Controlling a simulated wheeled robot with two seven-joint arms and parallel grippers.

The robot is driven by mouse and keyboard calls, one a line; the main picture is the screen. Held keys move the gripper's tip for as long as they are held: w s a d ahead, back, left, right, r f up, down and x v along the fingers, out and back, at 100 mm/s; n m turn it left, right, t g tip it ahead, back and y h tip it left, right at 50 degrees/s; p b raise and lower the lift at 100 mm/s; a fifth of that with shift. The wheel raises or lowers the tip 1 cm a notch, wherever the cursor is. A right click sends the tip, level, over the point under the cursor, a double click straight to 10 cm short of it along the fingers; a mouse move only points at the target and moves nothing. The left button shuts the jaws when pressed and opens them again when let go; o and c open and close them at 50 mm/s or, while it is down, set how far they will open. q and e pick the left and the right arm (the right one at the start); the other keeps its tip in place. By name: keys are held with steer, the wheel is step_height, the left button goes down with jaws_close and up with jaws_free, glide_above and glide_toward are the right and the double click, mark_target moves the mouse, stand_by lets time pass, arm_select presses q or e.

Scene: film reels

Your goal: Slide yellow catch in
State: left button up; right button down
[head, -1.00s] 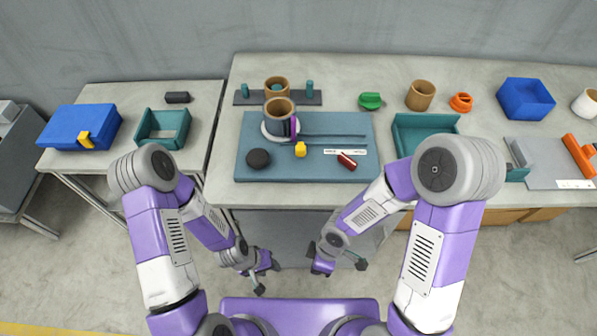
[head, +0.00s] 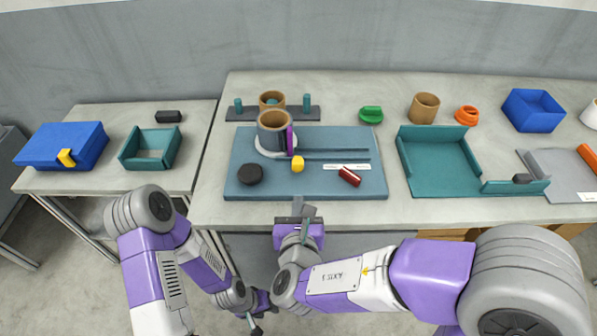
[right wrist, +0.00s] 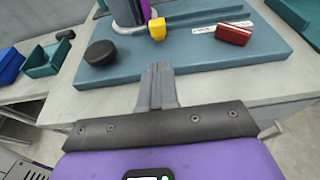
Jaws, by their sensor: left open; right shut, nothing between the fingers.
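A small yellow catch (head: 297,164) sits on the blue-grey board (head: 350,188), just in front of a grey upright cylinder (head: 271,142) with a brown top and a purple strip on its right side. The catch also shows in the right wrist view (right wrist: 157,29), beyond my fingertips. Another yellow piece (head: 66,158) is on the front of a blue box at the left. My right gripper (head: 306,211) is shut and empty at the board's front edge, apart from the catch; its fingers show in the right wrist view (right wrist: 157,70). My left gripper (head: 254,322) is open, low before the table.
A black disc (head: 250,174) lies left of the catch and a dark red block (head: 349,176) to its right. A slot (head: 335,154) runs rightward from the cylinder. A teal tray (head: 433,175) stands at the right. The board's front strip is clear.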

steer(key=p+x, duration=0.1)
steer(key=p, duration=0.2)
steer(key=shift+w, duration=0.3)
steer(key=b, duration=0.1)
glide_toward(299, 168)
steer(key=shift+w+f, duration=1.05)
steer(key=w, duration=0.3)
steer(key=shift+w+b, duration=0.2)
steer(key=shift+b, duration=0.15)
steer(key=shift+w+r, duration=0.1)
steer(key=shift+w, duration=0.3)
arm_select(q)
step_height(299, 168, up, 2)
steer(key=shift+r, duration=0.15)
